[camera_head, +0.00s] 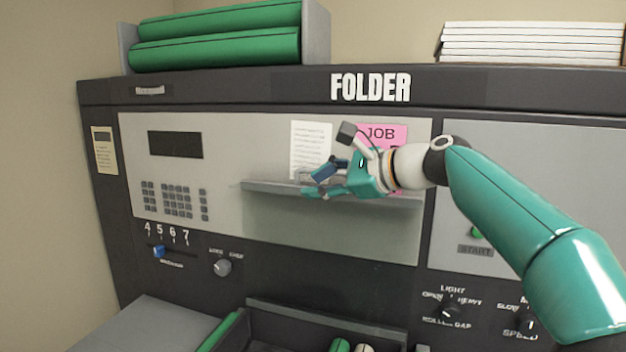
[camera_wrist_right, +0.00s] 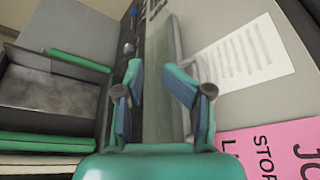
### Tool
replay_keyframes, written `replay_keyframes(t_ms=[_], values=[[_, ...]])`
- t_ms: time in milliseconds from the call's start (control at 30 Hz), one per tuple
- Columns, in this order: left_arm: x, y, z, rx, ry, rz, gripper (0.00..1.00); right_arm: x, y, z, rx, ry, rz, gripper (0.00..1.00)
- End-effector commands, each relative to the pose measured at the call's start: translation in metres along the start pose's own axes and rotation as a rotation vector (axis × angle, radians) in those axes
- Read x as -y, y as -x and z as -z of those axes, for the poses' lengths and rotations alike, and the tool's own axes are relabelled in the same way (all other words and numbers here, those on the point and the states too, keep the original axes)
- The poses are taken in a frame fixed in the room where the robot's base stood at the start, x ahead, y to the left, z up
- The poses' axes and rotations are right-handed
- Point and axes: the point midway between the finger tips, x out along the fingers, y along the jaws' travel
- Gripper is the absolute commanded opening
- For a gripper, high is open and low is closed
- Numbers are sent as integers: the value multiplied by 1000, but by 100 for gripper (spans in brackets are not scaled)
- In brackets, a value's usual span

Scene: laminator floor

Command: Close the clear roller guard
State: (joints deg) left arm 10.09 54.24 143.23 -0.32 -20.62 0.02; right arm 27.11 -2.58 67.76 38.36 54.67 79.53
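The clear roller guard (camera_head: 330,228) is a see-through panel on the front of the folder machine, with a grey ledge-like bar (camera_head: 262,187) along its top. My right gripper (camera_head: 313,180) is at the middle of this bar, its fingers pointing left. The right wrist view shows the two fingers (camera_wrist_right: 151,72) apart, with the pale green strip of the guard (camera_wrist_right: 158,115) behind the gap. No grip on the bar shows, and I cannot tell whether the fingers touch it. My left gripper is not in view.
A pink job sheet (camera_head: 385,133) and a white printed sheet (camera_head: 309,140) are behind the gripper. Knobs (camera_head: 223,267) and a blue slider (camera_head: 159,251) sit below left. Green rollers (camera_head: 215,48) and a white paper stack (camera_head: 530,42) are on top. A dark tray (camera_head: 290,318) projects below.

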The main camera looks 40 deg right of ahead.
Motion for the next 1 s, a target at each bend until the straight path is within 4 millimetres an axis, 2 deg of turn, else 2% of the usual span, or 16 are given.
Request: replay_keyframes(t_ms=[100,200,533,767,1000], values=[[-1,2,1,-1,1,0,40,0,-15,1,-1,-1,-4,37],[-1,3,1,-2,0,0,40,0,-20,2,-3,-1,-2,37],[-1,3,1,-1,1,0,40,-1,-23,3,-4,-1,-2,37],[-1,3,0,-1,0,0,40,-1,-22,3,-4,-1,-1,0],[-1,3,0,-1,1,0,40,0,-22,3,-5,-1,-1,0]])
